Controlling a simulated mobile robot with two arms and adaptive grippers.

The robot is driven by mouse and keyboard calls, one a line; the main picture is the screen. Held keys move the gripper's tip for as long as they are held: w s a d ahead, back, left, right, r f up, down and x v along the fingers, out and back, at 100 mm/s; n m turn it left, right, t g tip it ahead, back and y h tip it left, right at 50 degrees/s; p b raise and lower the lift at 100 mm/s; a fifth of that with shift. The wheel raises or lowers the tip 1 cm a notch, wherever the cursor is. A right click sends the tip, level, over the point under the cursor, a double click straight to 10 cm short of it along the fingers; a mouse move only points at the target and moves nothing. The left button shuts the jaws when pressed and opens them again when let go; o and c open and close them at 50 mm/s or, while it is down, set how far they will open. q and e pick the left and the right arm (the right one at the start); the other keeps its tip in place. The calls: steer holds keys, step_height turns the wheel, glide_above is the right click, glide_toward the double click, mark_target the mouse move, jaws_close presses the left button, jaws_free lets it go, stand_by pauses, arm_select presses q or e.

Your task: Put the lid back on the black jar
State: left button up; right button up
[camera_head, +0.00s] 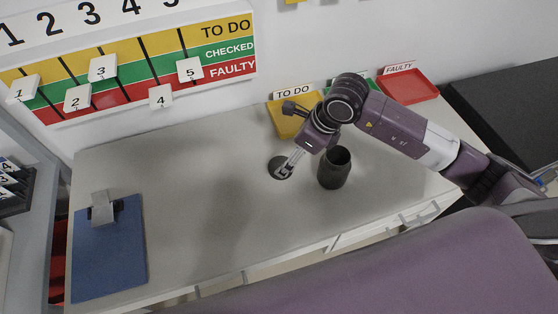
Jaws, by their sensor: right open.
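The black jar (335,169) stands upright on the white table with its dark mouth uncovered. A flat, round dark lid (279,168) lies on the table just left of the jar. My right gripper (283,172) reaches in from the right, over the jar's far side, and points down at the lid. Its fingers are open and overlap the lid in the picture; I cannot tell whether they touch it. Part of the lid is hidden behind the fingers. My left gripper is not in view.
A yellow tray (280,122) labelled TO DO and a red tray (409,88) labelled FAULTY stand at the back. A green tray is mostly hidden behind my arm. A blue clipboard (108,256) lies at the left. The table's middle is clear. A numbered status board (130,62) hangs behind.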

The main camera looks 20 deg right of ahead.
steer(key=shift+a+f, duration=0.2)
steer(key=shift+f, duration=0.15)
steer(key=shift+p+x, duration=0.35)
steer(key=shift+x, duration=0.55)
steer(key=shift+w+f+p, duration=0.25)
steer(key=shift+f+p, duration=0.2)
steer(key=shift+f, duration=0.05)
steer(key=p+x, duration=0.1)
steer(key=x, duration=0.2)
steer(key=shift+w+d+f, duration=0.1)
steer(key=shift+w+f, duration=0.2)
steer(key=shift+f, duration=0.3)
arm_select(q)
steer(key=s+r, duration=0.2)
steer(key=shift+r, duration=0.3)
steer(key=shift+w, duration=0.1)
arm_select(e)
steer(key=shift+c, duration=0.4)
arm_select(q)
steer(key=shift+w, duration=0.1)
arm_select(e)
steer(key=c, duration=0.8)
